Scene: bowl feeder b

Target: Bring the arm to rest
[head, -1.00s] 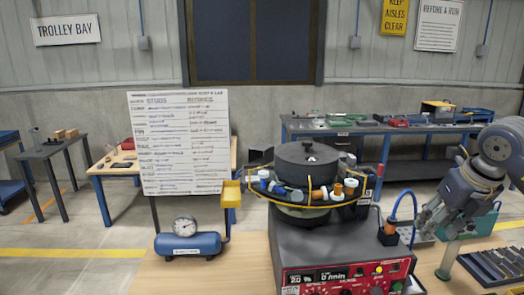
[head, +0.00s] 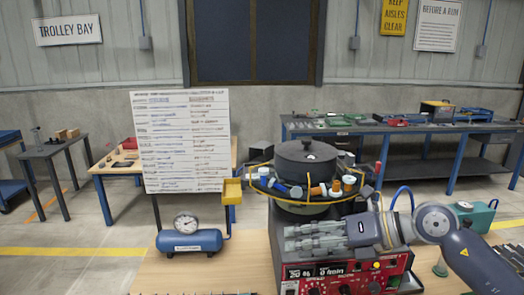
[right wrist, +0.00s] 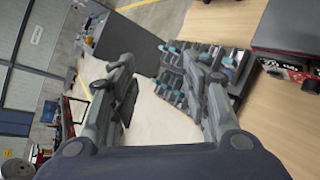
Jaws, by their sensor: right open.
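My right arm comes in from the right edge in the head view. My right gripper (head: 290,238) points left in front of the feeder's dark base and above its red control panel (head: 345,285). Its jaws are open and nothing shows between them. In the right wrist view the two fingers (right wrist: 163,85) stand apart, with floor, bench top and a rack behind them. The bowl feeder (head: 305,160) stands behind the gripper, with white, blue and orange parts around its rim. My left gripper is not in view.
A blue air tank with a gauge (head: 188,242) stands left of the feeder, before a whiteboard (head: 181,140). A dark rack with teal parts (right wrist: 222,62) lies below the fingers in the right wrist view. A teal box (head: 474,214) stands at the right.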

